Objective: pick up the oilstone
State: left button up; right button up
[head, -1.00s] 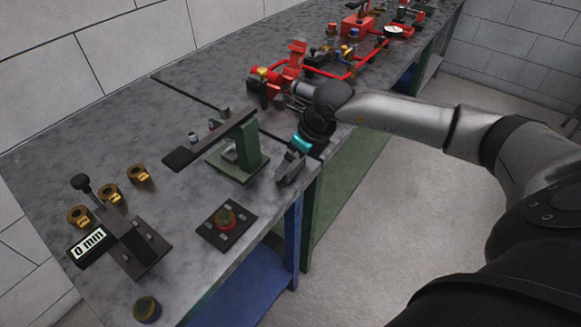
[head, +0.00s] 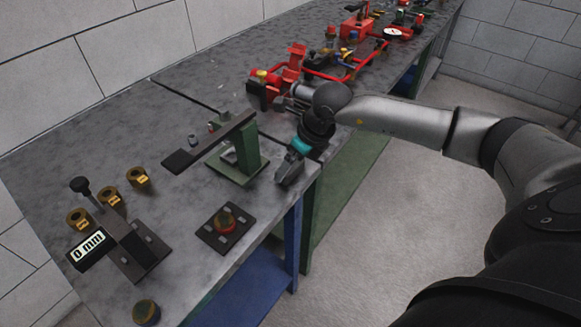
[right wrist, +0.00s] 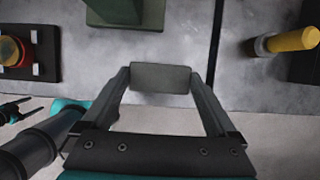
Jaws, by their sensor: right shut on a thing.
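The oilstone (right wrist: 161,78) is a flat grey-green rectangular block in the right wrist view. My right gripper (right wrist: 161,80) is shut on it, with one fingertip against each short end. In the head view my right gripper (head: 287,172) is at the table's front edge, just right of a green stand. The oilstone cannot be made out there, as the gripper hides it.
The green stand with a dark lever (head: 250,155) is close to the left of my right gripper. A dark plate with a red-based knob (head: 225,220), a gauge with a display (head: 90,247) and several brass rings stand further left. Red pump parts (head: 290,75) lie behind. The floor in front is clear.

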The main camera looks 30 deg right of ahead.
notch_tip(320, 180, up, 20)
jog(key=p, duration=0.2)
jog(key=shift+p, duration=0.3)
